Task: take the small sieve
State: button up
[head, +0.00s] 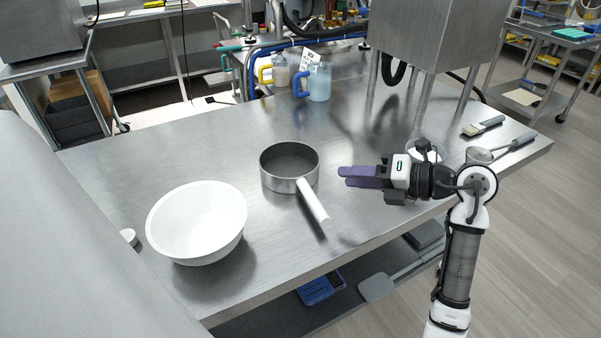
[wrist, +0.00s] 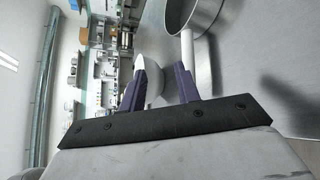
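In the wrist view the metal rim (wrist: 204,18) is at the top, and the white handle (wrist: 187,48) runs down to just beyond the right finger. My gripper (head: 345,176) is to the right of the sieve, its purple fingers pointing left. In the wrist view the fingers (wrist: 160,74) are apart with nothing held between them.
A large white bowl (head: 197,222) stands left of the sieve. A small white cup (head: 129,237) is beside it. Jugs (head: 319,83) stand at the back, and a metal machine on legs (head: 422,35) at the back right. A brush (head: 483,126) lies at the right. The table between sieve and gripper is clear.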

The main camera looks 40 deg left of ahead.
aim_at(313, 186)
jog(key=shift+m+t+h, duration=0.5)
jog(key=shift+m, duration=0.2)
jog(key=shift+w+d+f, duration=1.15)
jog(key=shift+d+f, duration=0.1)
jog(key=p+x, duration=0.2)
jog(key=x, duration=0.5)
jog(key=shift+a, duration=0.15)
jog(key=p+x, duration=0.1)
jog(key=x, duration=0.1)
jog(key=p+x, duration=0.1)
jog(key=x, duration=0.2)
jog(key=shift+s+a+p, duration=0.25)
jog(key=shift+s+p, duration=0.05)
jog(key=shift+a+f, duration=0.3)
jog(key=shift+a, duration=0.05)
grip_shut()
